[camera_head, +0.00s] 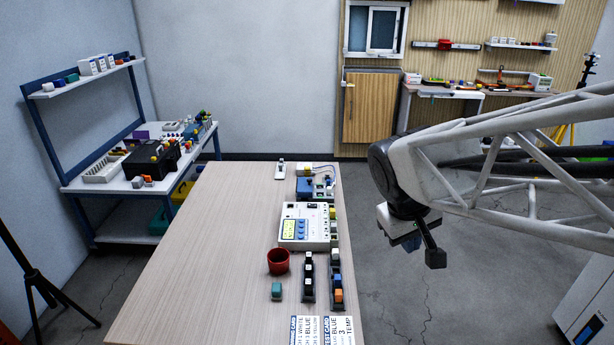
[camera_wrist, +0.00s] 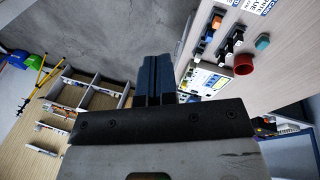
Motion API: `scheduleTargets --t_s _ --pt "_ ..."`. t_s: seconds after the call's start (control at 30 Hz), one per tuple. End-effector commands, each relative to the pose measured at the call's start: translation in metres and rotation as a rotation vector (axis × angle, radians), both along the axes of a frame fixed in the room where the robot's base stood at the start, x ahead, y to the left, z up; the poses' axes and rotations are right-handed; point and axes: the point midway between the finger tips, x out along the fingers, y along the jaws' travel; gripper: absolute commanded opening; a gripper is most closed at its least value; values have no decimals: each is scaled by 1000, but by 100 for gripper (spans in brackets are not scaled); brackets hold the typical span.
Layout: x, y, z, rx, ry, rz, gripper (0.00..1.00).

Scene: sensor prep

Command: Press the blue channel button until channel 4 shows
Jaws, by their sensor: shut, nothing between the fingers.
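A white instrument box (camera_head: 317,236) lies on the right part of the table, with a small yellowish display and several blue buttons (camera_head: 302,230) on its top. The display text is too small to read. My gripper (camera_head: 435,258) hangs in the air to the right of the table edge, clear of the box. Its dark fingers (camera_wrist: 157,80) are shut and empty, touching nothing.
A red cup (camera_head: 278,262), a teal block (camera_head: 277,290) and racks of small modules (camera_head: 308,276) stand in front of the box. A blue device (camera_head: 305,188) sits behind it. Printed cards (camera_head: 322,330) lie at the front. The table's left side (camera_head: 200,250) is bare.

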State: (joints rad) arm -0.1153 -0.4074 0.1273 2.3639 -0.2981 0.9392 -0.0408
Motion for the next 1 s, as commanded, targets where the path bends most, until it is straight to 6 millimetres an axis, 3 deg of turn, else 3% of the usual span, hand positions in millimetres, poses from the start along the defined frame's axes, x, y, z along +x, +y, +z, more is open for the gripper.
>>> scheduleTargets --t_s 0.47,1.0 --pt "84 26 -16 -174 60 215 0" --pt "177 73 -51 -369 117 466 0"
